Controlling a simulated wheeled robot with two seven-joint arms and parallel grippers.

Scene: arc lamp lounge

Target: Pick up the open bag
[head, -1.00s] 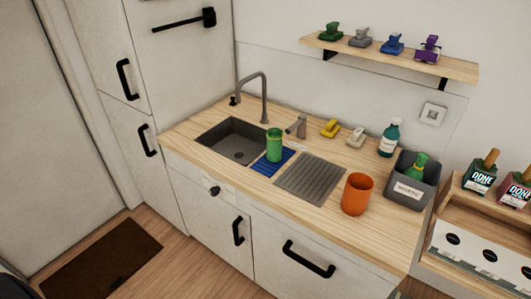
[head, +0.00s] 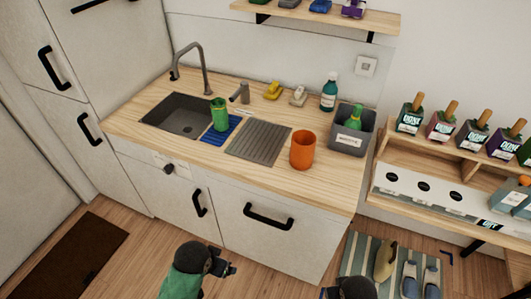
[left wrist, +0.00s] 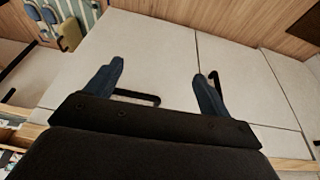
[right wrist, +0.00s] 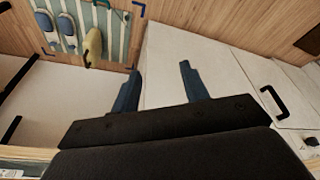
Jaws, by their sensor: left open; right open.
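No bag can be told apart for certain as the open one. Several dark labelled packs with wooden handles stand in a row on the wooden rack at the right of the head view, among them a dark green one (head: 410,118) and a purple one (head: 503,145). A grey-blue pack (head: 512,197) stands lower at the right edge, partly cut off. My left gripper (head: 230,270) is low in front of the cabinets, open and empty, its fingers apart in the left wrist view (left wrist: 158,72). My right gripper (head: 326,293) is at the bottom edge, also open and empty in its wrist view (right wrist: 160,72).
The wooden counter (head: 345,178) holds a sink (head: 180,115), a green cup (head: 219,113), an orange cup (head: 302,150), a teal bottle (head: 329,92) and a grey bin (head: 350,142). A striped mat (head: 360,250) with slippers (head: 410,280) lies below the rack. A brown mat (head: 75,255) lies left.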

